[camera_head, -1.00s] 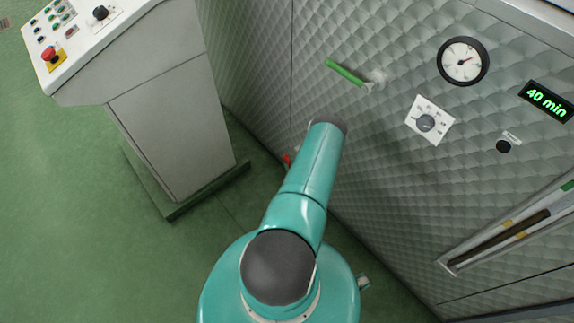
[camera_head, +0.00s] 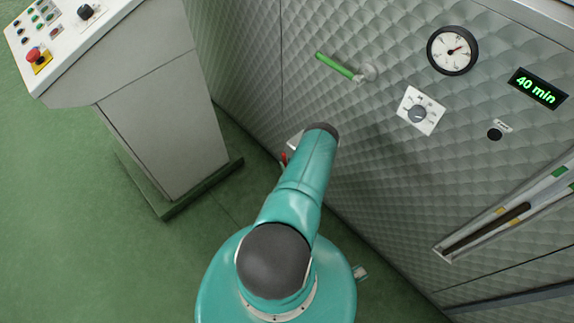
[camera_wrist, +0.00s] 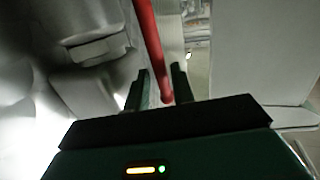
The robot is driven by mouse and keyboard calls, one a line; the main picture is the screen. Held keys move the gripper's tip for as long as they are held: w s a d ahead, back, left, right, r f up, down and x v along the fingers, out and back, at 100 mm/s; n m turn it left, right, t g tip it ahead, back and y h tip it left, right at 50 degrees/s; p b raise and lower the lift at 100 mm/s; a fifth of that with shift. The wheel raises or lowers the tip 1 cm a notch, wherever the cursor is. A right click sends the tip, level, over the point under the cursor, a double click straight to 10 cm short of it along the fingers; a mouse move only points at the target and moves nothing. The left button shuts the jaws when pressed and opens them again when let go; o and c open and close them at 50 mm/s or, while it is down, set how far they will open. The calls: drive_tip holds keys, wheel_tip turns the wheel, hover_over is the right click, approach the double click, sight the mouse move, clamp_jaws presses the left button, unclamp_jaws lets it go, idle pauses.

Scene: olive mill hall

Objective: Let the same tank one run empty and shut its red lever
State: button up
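The red lever (camera_wrist: 152,50) runs down the wrist view, and its lower end lies between the two fingers of my gripper (camera_wrist: 160,90). The fingers are apart, with a visible gap on the left of the lever; I see no firm grip. In the head view only a small bit of red lever (camera_head: 284,157) shows beside my arm, which hides my gripper. The tank wall (camera_head: 400,190) is quilted grey metal. Its slanted sight gauge (camera_head: 447,252) holds a dark column (camera_head: 487,229) in its lower part. No tank number is readable.
A green lever (camera_head: 335,65), a round dial (camera_head: 452,50), a knob plate (camera_head: 418,112) and a display (camera_head: 537,88) reading 40 min are on the wall. A control cabinet (camera_head: 165,125) with a red button stands left. Green floor (camera_head: 70,200) is free at left.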

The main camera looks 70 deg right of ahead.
drive_tip(key=shift+o, duration=0.6)
drive_tip(key=v, duration=1.3)
drive_tip(key=shift+s+a, duration=0.25)
drive_tip(key=shift+a, duration=0.05)
